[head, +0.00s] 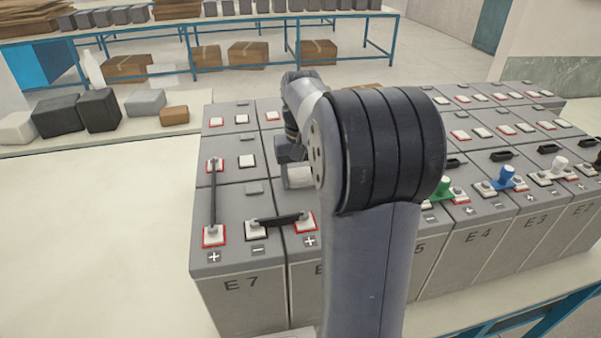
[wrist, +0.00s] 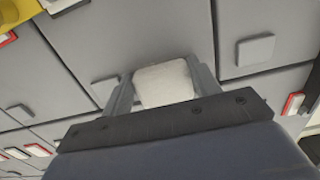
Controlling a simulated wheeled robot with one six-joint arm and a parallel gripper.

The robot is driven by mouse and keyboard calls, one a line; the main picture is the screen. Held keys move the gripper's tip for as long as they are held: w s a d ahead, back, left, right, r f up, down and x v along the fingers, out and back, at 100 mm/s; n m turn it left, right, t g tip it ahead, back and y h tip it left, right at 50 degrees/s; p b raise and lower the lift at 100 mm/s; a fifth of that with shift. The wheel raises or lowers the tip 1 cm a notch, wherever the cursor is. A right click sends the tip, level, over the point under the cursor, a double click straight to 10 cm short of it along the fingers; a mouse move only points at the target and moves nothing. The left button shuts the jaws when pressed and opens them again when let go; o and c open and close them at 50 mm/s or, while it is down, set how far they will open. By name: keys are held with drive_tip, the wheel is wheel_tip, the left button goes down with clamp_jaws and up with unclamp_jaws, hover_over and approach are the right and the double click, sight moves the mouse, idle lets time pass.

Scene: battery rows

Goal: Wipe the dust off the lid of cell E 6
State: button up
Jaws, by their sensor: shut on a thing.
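Cell E 6 (head: 302,276) stands between E 7 and E 5 in the front row; my arm hides most of its lid and part of its label. I cannot make out dust on the visible part. My gripper (head: 293,160) is over the rows behind the arm. In the wrist view my gripper (wrist: 165,88) is shut on a white pad (wrist: 164,82), over grey lids with square caps. The pad also shows in the head view (head: 299,177). I cannot tell whether it touches a lid.
Cell E 7 (head: 240,300) has black bars linking its terminals. Dark boxes (head: 98,110) stand at the back left. Bare bench (head: 110,230) lies left of the cells.

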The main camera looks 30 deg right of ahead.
drive_tip(key=shift+s+a+r, duration=0.1)
drive_tip(key=shift+s+a, duration=0.1)
drive_tip(key=shift+s, duration=0.4)
drive_tip(key=shift+s+a, duration=0.15)
drive_tip(key=shift+s, duration=0.4)
drive_tip(key=shift+a, duration=0.25)
drive_tip(key=shift+w+d+f+p, duration=0.15)
drive_tip(key=shift+w+d+p, duration=0.1)
drive_tip(key=shift+w+p, duration=0.5)
drive_tip(key=shift+w+d+f+p, duration=0.15)
drive_tip(key=shift+w+d+p, duration=0.2)
drive_tip(key=shift+w, duration=0.65)
drive_tip(key=shift+a, duration=0.1)
drive_tip(key=shift+s+a+f, duration=0.1)
drive_tip(key=shift+s+a, duration=0.1)
drive_tip(key=shift+s, duration=0.45)
drive_tip(key=shift+s+a+b, duration=0.15)
drive_tip(key=shift+s+b, duration=0.05)
drive_tip(key=shift+s, duration=0.4)
drive_tip(key=shift+s+a+b, duration=0.15)
drive_tip(key=shift+s, duration=0.4)
